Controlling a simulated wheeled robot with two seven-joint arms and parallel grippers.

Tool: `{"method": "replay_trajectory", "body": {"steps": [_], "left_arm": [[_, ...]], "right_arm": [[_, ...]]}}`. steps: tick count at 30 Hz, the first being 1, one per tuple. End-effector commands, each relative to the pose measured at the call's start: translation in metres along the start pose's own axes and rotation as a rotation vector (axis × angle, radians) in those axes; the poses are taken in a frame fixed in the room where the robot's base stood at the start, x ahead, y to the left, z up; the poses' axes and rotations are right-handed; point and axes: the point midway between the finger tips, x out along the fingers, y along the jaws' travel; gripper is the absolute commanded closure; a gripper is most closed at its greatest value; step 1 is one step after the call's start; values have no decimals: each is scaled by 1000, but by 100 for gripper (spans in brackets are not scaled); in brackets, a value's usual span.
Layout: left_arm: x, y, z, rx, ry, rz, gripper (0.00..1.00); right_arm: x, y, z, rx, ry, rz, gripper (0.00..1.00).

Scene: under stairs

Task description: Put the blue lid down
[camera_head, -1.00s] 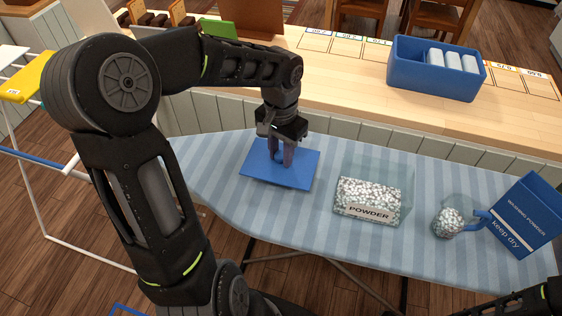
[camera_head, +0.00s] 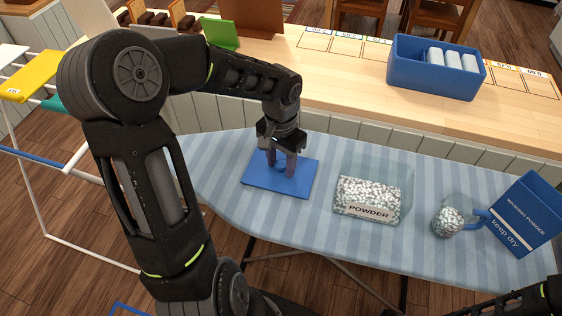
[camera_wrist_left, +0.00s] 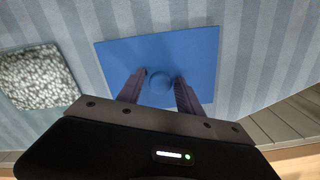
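The blue lid (camera_head: 259,182) is a flat square with a round knob and lies on the striped ironing board (camera_head: 230,205). My left gripper (camera_head: 280,170) points down over it. In the left wrist view the lid (camera_wrist_left: 200,50) shows whole except near its lower edge, and my left gripper (camera_wrist_left: 159,77) has one finger on each side of the knob (camera_wrist_left: 159,83), with small gaps. The clear powder container (camera_head: 368,190), labelled POWDER and holding speckled grains, stands uncovered right of the lid. Part of my right arm shows at the bottom right; its gripper is out of view.
A scoop of grains (camera_head: 447,222) with a blue handle and a blue washing powder box (camera_head: 526,215) are on the board's right. A blue bin (camera_head: 435,78) with white rolls stands on the wooden counter (camera_head: 330,75) behind. A drying rack (camera_head: 45,225) is at the left.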

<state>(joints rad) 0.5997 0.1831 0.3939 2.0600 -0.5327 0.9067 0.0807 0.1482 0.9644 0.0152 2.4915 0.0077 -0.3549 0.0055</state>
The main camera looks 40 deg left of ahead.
Motion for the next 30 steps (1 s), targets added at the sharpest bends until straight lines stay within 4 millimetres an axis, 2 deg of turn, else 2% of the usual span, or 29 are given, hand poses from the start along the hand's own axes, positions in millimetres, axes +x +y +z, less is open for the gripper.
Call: {"method": "replay_trajectory", "body": {"steps": [9, 14, 20, 30], "left_arm": [[-1, 0, 0, 0, 0, 0, 51], [-8, 0, -1, -1, 2, -2, 51], [-38, 0, -1, -1, 4, -2, 51], [-106, 0, -1, -1, 4, -1, 51]], "right_arm": [[-1, 0, 0, 0, 0, 0, 64], [-2, 0, 0, 1, -1, 1, 64], [0, 0, 0, 0, 0, 0, 64], [5, 1, -1, -1, 2, -2, 64]]}}
